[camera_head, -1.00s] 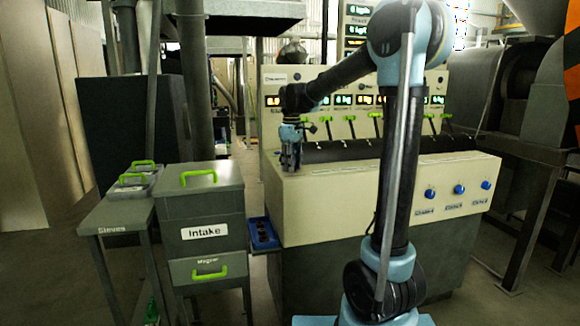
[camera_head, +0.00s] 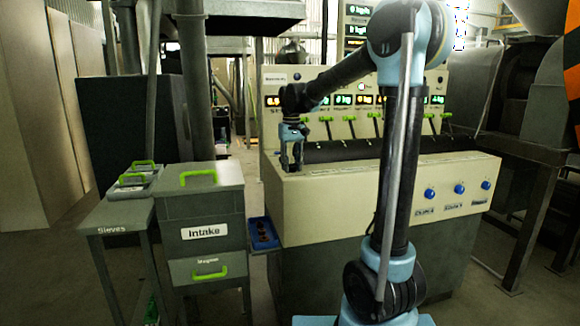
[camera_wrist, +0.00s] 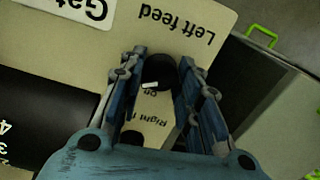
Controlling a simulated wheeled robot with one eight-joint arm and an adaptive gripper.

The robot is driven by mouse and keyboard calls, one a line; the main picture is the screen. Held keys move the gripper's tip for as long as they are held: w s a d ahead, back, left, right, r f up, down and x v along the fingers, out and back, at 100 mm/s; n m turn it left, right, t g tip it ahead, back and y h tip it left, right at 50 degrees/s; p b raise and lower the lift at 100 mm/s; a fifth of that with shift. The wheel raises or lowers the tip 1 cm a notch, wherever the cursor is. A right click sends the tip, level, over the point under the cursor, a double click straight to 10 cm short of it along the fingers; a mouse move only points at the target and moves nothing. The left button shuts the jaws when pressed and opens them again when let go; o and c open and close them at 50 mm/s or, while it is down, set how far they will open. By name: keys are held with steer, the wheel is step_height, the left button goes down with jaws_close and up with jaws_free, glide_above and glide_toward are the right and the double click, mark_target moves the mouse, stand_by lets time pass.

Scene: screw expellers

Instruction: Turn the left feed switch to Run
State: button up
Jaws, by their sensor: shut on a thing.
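The left feed switch (camera_wrist: 156,75) is a dark round knob with a short white pointer mark. In the wrist view it sits between my gripper's two fingers, below the upside-down "Left feed" label (camera_wrist: 175,24). My gripper (camera_wrist: 161,68) is shut on this knob, and the fingers hide its sides. The small position lettering beside the knob is mostly covered, so I cannot read where the pointer stands. In the head view my gripper (camera_head: 291,158) points down onto the left end of the cream console's top (camera_head: 330,180); the knob is hidden there.
A "Right f..." label (camera_wrist: 158,125) shows partly between the fingers. A dark roller-like cylinder (camera_head: 350,150) runs along the console behind my gripper. Green-handled levers (camera_head: 350,119) stand behind it. The grey Intake cabinet (camera_head: 203,207) and a blue tray (camera_head: 262,235) stand left of the console.

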mark_target(292, 164)
stand_by(0.4)
steer(key=o, duration=1.1)
steer(key=shift+r, duration=0.1)
step_height(292, 164, up, 12)
steer(key=shift+f, duration=0.1)
steer(key=s+d+f+m+t, duration=0.1)
steer(key=s+d+f+m, duration=0.1)
steer(key=s+d+f, duration=0.85)
steer(key=s+d+f+m+t, duration=0.1)
steer(key=s+d+f, duration=0.7)
steer(key=s, duration=0.5)
steer(key=shift+m, duration=0.7)
steer(key=s+f, duration=0.2)
steer(key=f, duration=0.1)
steer(key=s+d+f, duration=0.1)
steer(key=s+f, duration=0.2)
steer(key=f, duration=0.1)
steer(key=s+d+f, duration=0.1)
steer(key=s+f, duration=0.2)
steer(key=shift+d+f, duration=0.2)
steer(key=shift+f, duration=0.05)
